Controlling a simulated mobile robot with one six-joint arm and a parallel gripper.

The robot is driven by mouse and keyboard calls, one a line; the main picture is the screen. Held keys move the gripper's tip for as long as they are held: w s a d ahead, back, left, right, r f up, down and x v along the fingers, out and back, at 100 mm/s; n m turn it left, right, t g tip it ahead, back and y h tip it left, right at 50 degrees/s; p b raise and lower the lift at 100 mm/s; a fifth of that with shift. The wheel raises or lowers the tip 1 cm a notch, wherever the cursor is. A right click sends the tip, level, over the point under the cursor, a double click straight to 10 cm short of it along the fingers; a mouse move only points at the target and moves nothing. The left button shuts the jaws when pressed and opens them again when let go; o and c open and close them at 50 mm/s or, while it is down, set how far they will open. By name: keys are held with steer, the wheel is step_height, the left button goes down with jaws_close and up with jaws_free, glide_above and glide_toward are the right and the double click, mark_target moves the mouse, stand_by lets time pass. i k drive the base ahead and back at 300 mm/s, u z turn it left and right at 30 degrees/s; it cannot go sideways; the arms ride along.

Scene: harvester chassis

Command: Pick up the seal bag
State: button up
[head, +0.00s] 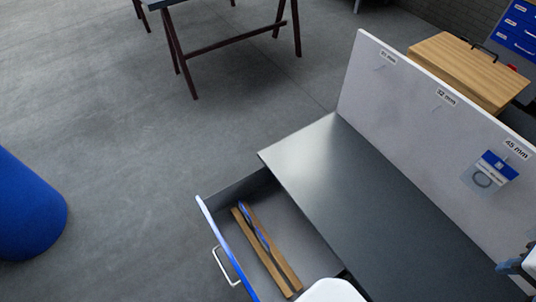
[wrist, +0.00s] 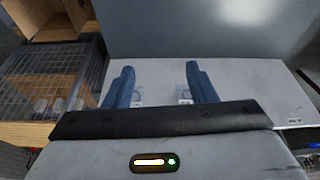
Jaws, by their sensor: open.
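The seal bag (head: 487,173) is a clear packet with a blue header card and a dark ring inside. In the head view it hangs on the pale upright panel under the "45 mm" label. My gripper shows in part at the right edge of the head view, below and right of the bag, apart from it. In the wrist view my gripper (wrist: 160,67) has its two blue fingers spread with nothing held between them. Small pale patches show beside the fingers on the panel; I cannot tell what they are.
The pale panel (head: 405,115) stands behind a dark flat top (head: 375,215). An open drawer (head: 236,188) holds wooden strips and a blue-handled item. A wooden box (head: 468,70) stands behind the panel. A blue barrel (head: 28,210) is at left. A wire crate (wrist: 55,78) shows in the wrist view.

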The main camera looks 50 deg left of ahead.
mark_target(245, 213)
steer(key=u, duration=2.45)
steer(key=k, duration=0.9)
steer(key=i, duration=0.85)
steer(key=u, duration=0.25)
